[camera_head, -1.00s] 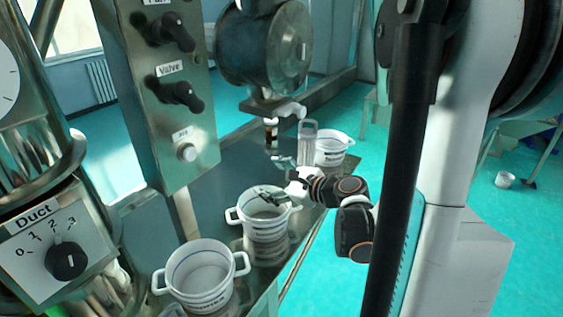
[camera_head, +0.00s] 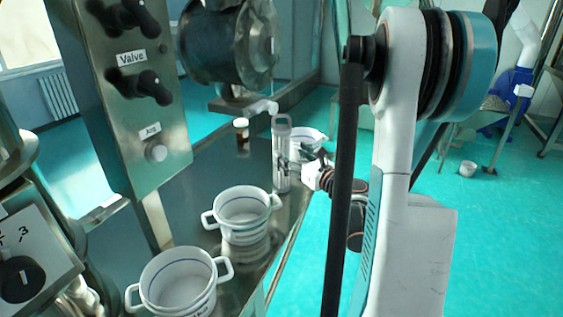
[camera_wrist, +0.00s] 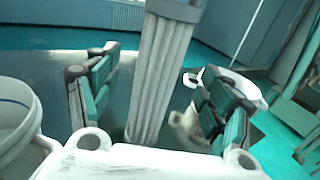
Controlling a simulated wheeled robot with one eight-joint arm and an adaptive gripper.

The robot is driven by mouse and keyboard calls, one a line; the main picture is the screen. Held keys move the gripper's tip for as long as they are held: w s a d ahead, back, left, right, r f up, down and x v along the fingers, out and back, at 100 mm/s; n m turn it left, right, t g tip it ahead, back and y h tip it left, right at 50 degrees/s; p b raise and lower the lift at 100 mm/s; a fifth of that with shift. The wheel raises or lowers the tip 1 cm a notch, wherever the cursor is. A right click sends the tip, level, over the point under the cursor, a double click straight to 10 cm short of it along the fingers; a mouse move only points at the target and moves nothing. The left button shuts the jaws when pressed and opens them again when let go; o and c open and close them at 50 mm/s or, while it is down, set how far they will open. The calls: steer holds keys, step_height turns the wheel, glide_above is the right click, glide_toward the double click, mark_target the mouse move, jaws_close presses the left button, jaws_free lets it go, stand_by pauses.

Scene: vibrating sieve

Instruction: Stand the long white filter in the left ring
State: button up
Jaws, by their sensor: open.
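The long white filter (camera_head: 282,148) stands upright on the metal table, with a ribbed body and a cap or handle at its top. In the wrist view the filter (camera_wrist: 163,75) rises between the two fingers of my gripper (camera_wrist: 160,82). The fingers are spread, one on each side of it, and do not look closed on it. In the head view my gripper (camera_head: 291,162) is at the filter's lower half. Its foot is partly hidden in the wrist view. I cannot pick out the left ring in either view.
Two white two-handled pots, a middle one (camera_head: 243,213) and a near one (camera_head: 181,281), stand along the table. A third pot (camera_head: 306,140) is behind the filter, partly hidden. A small brown bottle (camera_head: 241,131) stands left of the filter. The control panel (camera_head: 128,100) stands at left.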

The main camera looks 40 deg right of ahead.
mark_target(281, 147)
steer(key=shift+w+d+b, duration=0.15)
steer(key=shift+w+b, duration=0.25)
steer(key=shift+w, duration=1.15)
steer(key=shift+w+d+b, duration=0.15)
steer(key=shift+w+b, duration=0.2)
steer(key=shift+w, duration=1.15)
steer(key=c, duration=1.4)
